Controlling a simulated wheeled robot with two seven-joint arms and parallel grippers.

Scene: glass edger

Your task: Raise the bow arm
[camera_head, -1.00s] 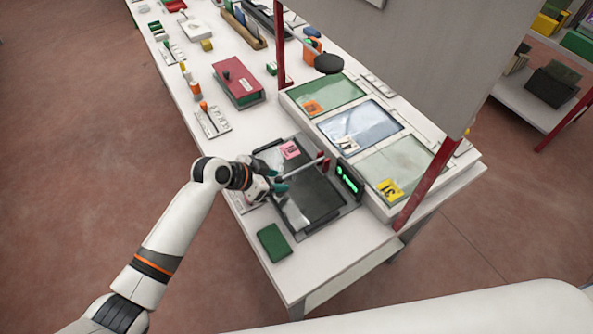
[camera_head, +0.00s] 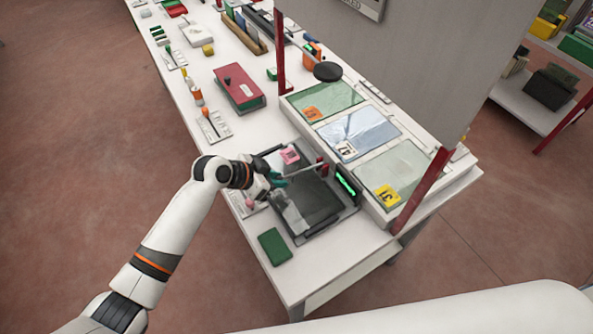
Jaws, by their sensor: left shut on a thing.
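The edger (camera_head: 318,208) is a dark tray-like machine with a black bed, near the front end of the white table. The bow arm (camera_head: 305,172) looks like a thin pale rod. It runs from a red upright part (camera_head: 322,170) at the machine's right side toward my left gripper. My left gripper (camera_head: 277,181) comes in from the left, over the machine's left edge, and is shut on the rod's near end. The fingertips are small and partly hidden, so the exact grip is unclear. A pink piece (camera_head: 290,155) sits at the machine's back. My right gripper is out of view.
A display with a green light (camera_head: 347,187) stands right of the machine. Numbered glass panes lie in a white rack (camera_head: 381,205) beyond, with a red post (camera_head: 424,190). A green block (camera_head: 274,246) lies in front, and a red box (camera_head: 239,88) further back.

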